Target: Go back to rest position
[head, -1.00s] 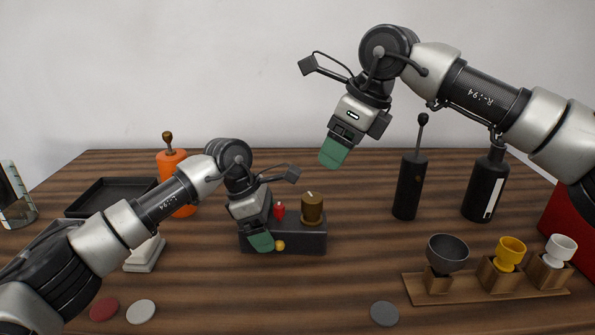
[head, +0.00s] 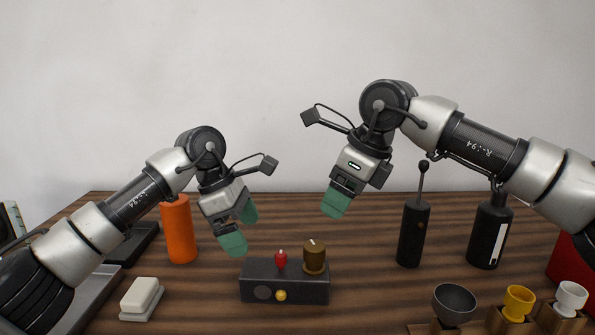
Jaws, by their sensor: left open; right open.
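My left gripper (head: 240,228) is open and empty, with green fingertips spread. It hangs above and behind the left part of a dark box (head: 290,288) in the picture. The box carries a red knob (head: 281,260), a brown knob (head: 314,258) with a white mark, and a yellow button (head: 281,295) on its front. My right gripper (head: 336,204) is in the air above and to the right of the box, pointing down and left. It holds nothing that I can see; its fingers overlap from this angle.
An orange cylinder (head: 179,230) stands behind my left arm, near a white block (head: 142,298) and a dark tray (head: 138,244). A black grinder (head: 413,232) and black bottle (head: 489,232) stand below my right arm. Cups, including a dark bowl (head: 454,303), are front right.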

